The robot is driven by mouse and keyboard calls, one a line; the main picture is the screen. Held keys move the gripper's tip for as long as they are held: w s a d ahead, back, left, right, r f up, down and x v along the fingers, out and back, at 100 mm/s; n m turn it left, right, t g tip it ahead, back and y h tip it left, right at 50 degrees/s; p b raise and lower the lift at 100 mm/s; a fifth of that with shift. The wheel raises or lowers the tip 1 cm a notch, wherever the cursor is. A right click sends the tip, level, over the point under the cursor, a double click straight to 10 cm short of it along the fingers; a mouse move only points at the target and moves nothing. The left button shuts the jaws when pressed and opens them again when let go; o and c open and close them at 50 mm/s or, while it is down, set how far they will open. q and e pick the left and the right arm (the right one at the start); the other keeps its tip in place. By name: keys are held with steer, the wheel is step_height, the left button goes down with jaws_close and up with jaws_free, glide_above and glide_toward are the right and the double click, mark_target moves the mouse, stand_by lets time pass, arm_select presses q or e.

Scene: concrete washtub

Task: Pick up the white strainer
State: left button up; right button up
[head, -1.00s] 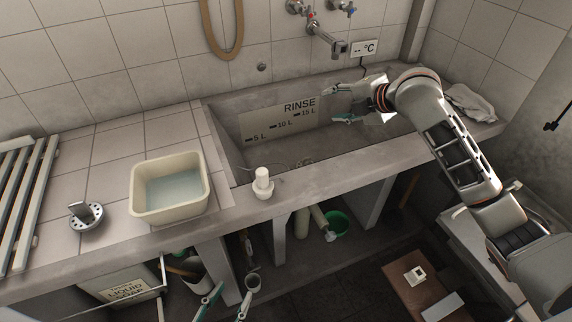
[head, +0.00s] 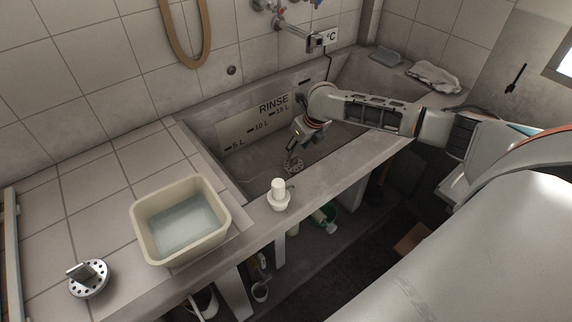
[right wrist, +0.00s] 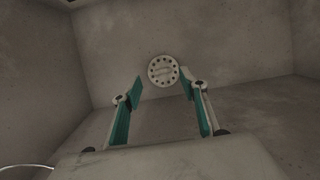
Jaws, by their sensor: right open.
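The white strainer (right wrist: 163,70), a round disc with a ring of holes and a bar across its middle, lies on the tub floor. My right gripper is inside the tub, pointing down. In the right wrist view its two teal-lined fingers (right wrist: 163,88) are apart, with nothing between them. The strainer shows beyond the tips, roughly centred between them. The exact gap to it cannot be told. My left gripper is out of view.
The concrete tub (head: 330,185) has high walls around the gripper. A white stopper-like piece (head: 279,195) stands on its front rim. A beige basin of water (head: 223,222) and a grey metal strainer (head: 90,280) are on the tiled counter. A cloth (head: 434,77) lies at the far right.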

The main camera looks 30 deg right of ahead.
mark_target(294, 157)
steer(key=x, duration=0.2)
steer(key=b+x, duration=0.1)
steer(key=x, duration=0.1)
steer(key=s+b+x, duration=0.1)
steer(key=x, duration=0.2)
steer(key=shift+w+d+f, duration=0.1)
steer(key=shift+d+f, duration=0.15)
steer(key=shift+f, duration=0.05)
steer(key=shift+w, duration=0.1)
steer(key=shift+r, duration=0.15)
steer(key=c, duration=1.2)
